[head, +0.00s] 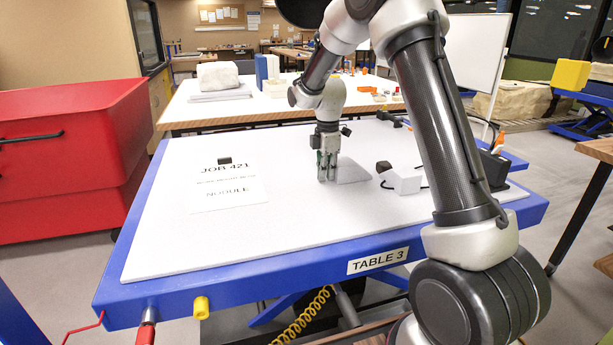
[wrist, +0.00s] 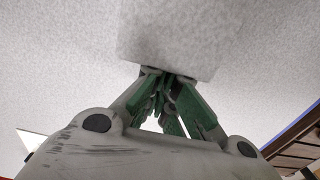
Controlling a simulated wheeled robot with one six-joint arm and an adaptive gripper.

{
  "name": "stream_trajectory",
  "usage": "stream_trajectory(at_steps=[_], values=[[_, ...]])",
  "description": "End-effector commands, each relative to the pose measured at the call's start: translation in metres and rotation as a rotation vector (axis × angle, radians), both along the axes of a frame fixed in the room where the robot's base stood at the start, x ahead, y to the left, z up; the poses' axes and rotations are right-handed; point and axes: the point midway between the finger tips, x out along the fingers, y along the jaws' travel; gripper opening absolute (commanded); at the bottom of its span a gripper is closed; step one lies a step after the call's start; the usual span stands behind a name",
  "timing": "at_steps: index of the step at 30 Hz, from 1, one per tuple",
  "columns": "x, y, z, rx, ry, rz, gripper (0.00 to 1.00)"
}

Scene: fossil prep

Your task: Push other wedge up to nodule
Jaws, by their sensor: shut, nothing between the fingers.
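A pale grey wedge (head: 353,172) lies on the white top of Table 3, just right of my gripper (head: 327,178) in the head view. In the wrist view the wedge (wrist: 180,35) lies at the fingertips (wrist: 165,75); I cannot tell whether they touch it. My gripper points down, its green fingers shut and empty, close to the tabletop. A small dark lump (head: 383,166), possibly the nodule, is right of the wedge, behind a white block (head: 405,181). I cannot tell which piece is the other wedge.
A printed sheet (head: 228,195) reading "JOB 421" and "NODULE" lies on the left of the tabletop (head: 270,222), with a small black piece (head: 224,160) at its top. A black device (head: 494,168) and a cable are at the right edge. The front middle is clear.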

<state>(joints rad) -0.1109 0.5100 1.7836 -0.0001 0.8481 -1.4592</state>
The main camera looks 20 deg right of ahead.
Motion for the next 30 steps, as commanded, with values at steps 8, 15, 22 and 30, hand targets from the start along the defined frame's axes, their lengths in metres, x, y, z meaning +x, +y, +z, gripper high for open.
stream_trajectory(at_steps=[8,15,22,30], values=[[0.0,-0.036,0.0,0.0,0.0,0.0,0.0],[0.0,-0.036,0.0,0.0,0.0,0.001,0.0],[0.001,-0.028,0.0,0.0,0.0,0.001,0.0],[0.004,-0.003,0.03,0.001,-0.006,-0.006,0.0]])
